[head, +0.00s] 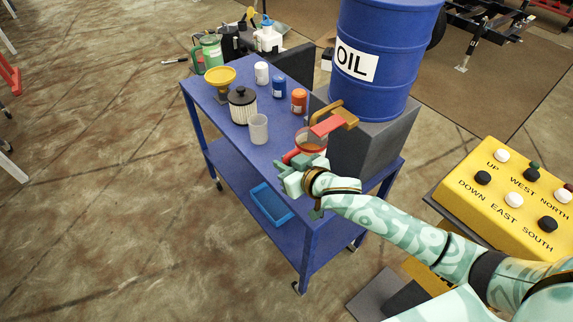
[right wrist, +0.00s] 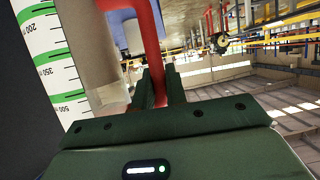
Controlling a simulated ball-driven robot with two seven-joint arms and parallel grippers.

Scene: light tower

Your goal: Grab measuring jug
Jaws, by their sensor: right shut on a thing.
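The measuring jug (head: 312,147) stands on the blue cart at its near right part, under the tap of the oil drum. It has a red rim and a red handle. In the right wrist view its wall (right wrist: 52,62) shows a green and white scale at the left. My right gripper (head: 295,168) is shut on the red handle (right wrist: 149,35), which runs between its fingers (right wrist: 157,88). The gripper and arm hide part of the jug in the head view. My left gripper is not in view.
The blue cart (head: 222,112) also holds a yellow funnel (head: 220,75), a filter (head: 242,106), a grey cup (head: 258,129) and small bottles. The brass tap (head: 345,113) with red lever overhangs the jug. The oil drum (head: 385,85) and yellow button panel (head: 490,178) stand right.

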